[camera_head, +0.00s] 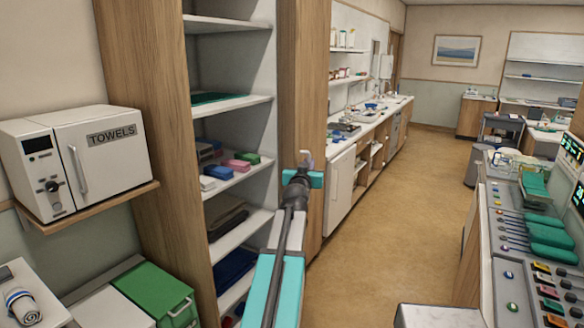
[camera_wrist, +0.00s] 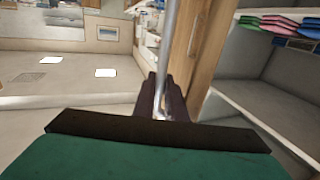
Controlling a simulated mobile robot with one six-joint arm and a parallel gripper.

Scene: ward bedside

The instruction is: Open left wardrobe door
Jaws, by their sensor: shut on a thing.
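The wardrobe stands open in the head view, with white shelves (camera_head: 232,106) between two wooden panels. The right wooden panel (camera_head: 306,80) stands beside my gripper (camera_head: 302,178); I cannot tell for sure which door it is. In the wrist view my gripper (camera_wrist: 163,104) has its dark fingers shut on an upright grey metal bar, the handle (camera_wrist: 169,45). A wooden panel (camera_wrist: 205,45) stands just right of the bar, and the open shelves (camera_wrist: 260,85) are further right. The fingertips are small in the head view, and the handle is mostly hidden there.
A white towels cabinet (camera_head: 100,150) sits on a wall shelf at left, above a green-lidded bin (camera_head: 155,293). Folded cloths (camera_head: 240,163) lie on the wardrobe shelves. A console (camera_head: 500,255) stands at right. The brown floor (camera_head: 400,220) between is clear.

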